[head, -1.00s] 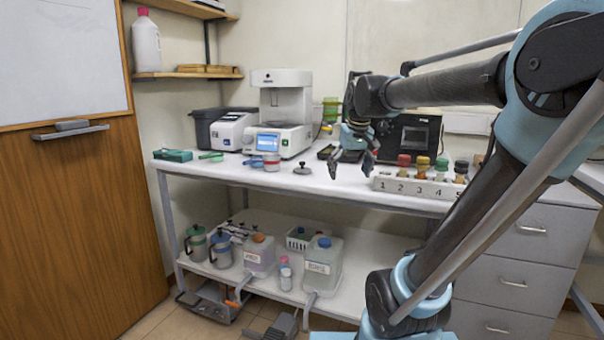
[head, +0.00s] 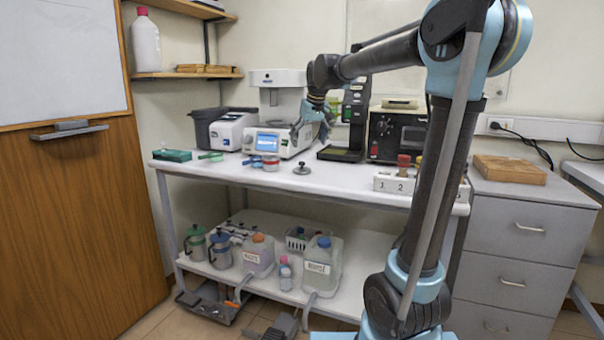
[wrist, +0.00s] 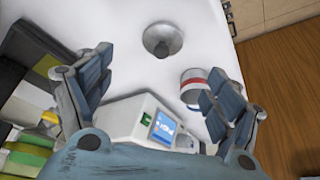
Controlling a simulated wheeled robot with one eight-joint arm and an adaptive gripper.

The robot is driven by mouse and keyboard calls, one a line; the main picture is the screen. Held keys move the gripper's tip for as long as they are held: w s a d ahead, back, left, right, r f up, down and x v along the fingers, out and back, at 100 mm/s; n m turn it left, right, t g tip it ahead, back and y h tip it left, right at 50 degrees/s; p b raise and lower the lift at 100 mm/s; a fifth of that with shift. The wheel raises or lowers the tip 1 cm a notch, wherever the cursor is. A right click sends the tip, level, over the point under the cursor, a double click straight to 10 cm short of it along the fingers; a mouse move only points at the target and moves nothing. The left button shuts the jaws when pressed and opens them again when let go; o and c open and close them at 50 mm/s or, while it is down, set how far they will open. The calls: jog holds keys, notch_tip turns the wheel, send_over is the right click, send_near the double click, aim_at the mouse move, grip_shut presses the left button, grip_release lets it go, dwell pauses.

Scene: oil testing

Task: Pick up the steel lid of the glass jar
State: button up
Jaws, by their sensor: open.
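The steel lid (head: 302,168), a small round grey disc with a dark knob on top, lies flat on the white bench top. It also shows in the wrist view (wrist: 162,40), top centre, fully visible. My gripper (head: 310,133) is open and empty, above the bench behind the lid, in front of the white analyser. In the wrist view my gripper's fingers (wrist: 160,68) are spread wide, with the lid beyond their tips and nothing between them. A small round vessel with a red band (head: 271,163) stands left of the lid; I cannot tell if it is the glass jar.
The white analyser with a blue screen (head: 270,142) stands behind the lid. A numbered rack (head: 393,183) with capped bottles is to the right, partly hidden by my arm. A black instrument (head: 397,134) stands at the back right.

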aim_at(303, 162)
jog(key=x, duration=0.7)
jog(key=shift+a+x, duration=0.2)
jog(key=shift+x, duration=2.45)
jog(key=shift+r, duration=0.1)
jog(key=c, duration=1.2)
